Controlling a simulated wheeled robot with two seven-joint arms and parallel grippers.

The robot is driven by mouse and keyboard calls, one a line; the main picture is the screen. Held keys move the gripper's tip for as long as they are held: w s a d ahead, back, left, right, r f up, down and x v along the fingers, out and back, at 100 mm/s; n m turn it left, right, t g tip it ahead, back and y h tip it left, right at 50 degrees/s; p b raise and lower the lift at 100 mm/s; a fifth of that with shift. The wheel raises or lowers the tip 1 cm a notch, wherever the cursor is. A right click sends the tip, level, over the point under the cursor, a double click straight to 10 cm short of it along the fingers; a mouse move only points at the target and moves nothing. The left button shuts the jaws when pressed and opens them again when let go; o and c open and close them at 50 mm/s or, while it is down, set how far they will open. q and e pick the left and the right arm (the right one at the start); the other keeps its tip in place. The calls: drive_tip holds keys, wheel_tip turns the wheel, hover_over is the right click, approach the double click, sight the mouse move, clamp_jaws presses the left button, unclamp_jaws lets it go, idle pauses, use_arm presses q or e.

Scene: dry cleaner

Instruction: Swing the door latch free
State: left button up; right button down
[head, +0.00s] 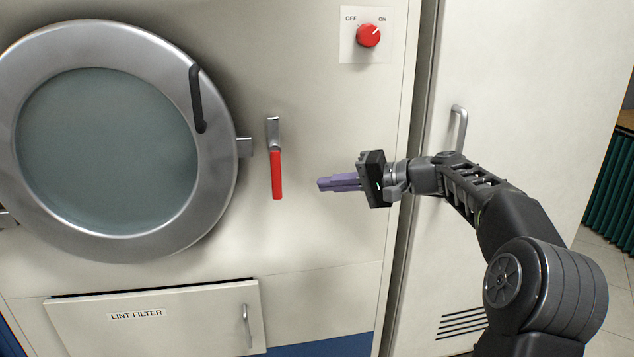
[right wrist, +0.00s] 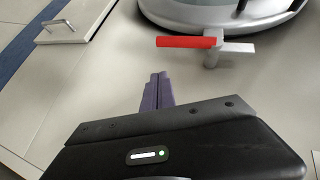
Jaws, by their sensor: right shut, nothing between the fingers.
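The door latch (head: 277,174) is a red handle on a grey metal mount, hanging straight down to the right of the round door. It also shows in the right wrist view as a red bar (right wrist: 187,42). The round door (head: 228,125) has a wide metal rim, dark glass and a black handle (head: 197,98); it appears closed. A small metal tab (head: 245,147) sticks out from its rim toward the latch. My right gripper (head: 322,184) has purple fingers, shut and empty, pointing left a short way right of the red handle, apart from it. My left gripper is not in view.
A red OFF/ON knob (head: 368,35) sits above right, turned toward ON. A lint filter panel (head: 150,321) with a small handle is below the door. A tall pale cabinet door (head: 500,90) with a handle stands behind my right arm. The panel around the latch is clear.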

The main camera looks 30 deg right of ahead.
drive_tip(key=s+d, duration=0.4)
drive_tip(key=shift+s, duration=0.35)
drive_tip(key=shift+f, duration=0.1)
